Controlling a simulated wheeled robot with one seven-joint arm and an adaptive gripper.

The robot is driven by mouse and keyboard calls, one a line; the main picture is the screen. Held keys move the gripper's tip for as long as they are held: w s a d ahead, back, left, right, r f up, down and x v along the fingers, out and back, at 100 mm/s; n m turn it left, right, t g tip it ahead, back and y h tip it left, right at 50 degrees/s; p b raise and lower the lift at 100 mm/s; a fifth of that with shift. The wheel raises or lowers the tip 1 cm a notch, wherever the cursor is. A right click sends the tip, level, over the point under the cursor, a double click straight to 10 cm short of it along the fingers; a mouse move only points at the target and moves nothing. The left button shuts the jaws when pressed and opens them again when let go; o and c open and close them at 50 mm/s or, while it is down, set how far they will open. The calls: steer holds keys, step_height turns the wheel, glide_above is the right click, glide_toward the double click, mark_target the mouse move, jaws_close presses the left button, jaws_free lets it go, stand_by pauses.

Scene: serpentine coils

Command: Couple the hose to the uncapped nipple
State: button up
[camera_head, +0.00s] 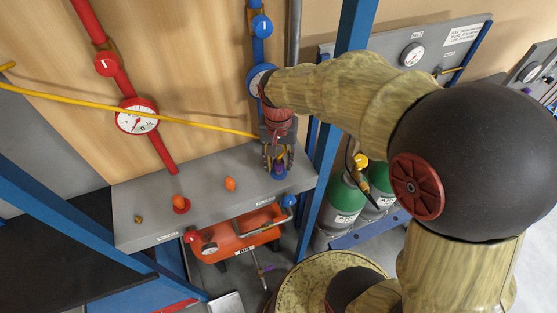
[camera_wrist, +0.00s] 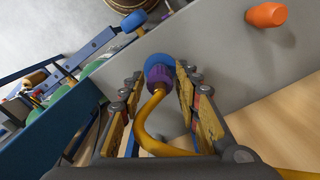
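The yellow hose (camera_head: 190,121) runs from the left across the wall to my gripper. Its purple end collar (camera_wrist: 159,74) sits against the blue ring of a nipple (camera_wrist: 158,61) on the grey shelf; the blue ring (camera_head: 279,172) also shows in the head view. The collar looks seated there, but whether it is locked I cannot tell. My gripper (camera_head: 278,157) is just above the shelf; in the wrist view its fingers (camera_wrist: 158,82) stand apart on both sides of the collar, with visible gaps. An orange cap (camera_head: 230,184) and another orange cap on a red ring (camera_head: 179,202) stand to the left.
A small brass-coloured piece (camera_head: 138,219) is at the shelf's left end. A blue post (camera_head: 335,120) stands close right of my gripper. A red pipe with a gauge (camera_head: 136,116) and a blue pipe with a valve (camera_head: 261,26) run down the wall. Green cylinders (camera_head: 345,201) stand at right.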

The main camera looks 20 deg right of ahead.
mark_target(278, 158)
steer(key=shift+o, duration=1)
steer(key=shift+r, duration=0.1)
step_height(278, 158, up, 12)
steer(key=s+f+n+t+b, duration=0.5)
steer(key=s+f+b, duration=0.8)
steer(key=b, duration=0.6)
step_height(278, 158, down, 2)
steer(key=shift+s+f+n+t, duration=0.1)
steer(key=shift+s+n+t, duration=0.2)
steer(key=shift+s+n, duration=0.15)
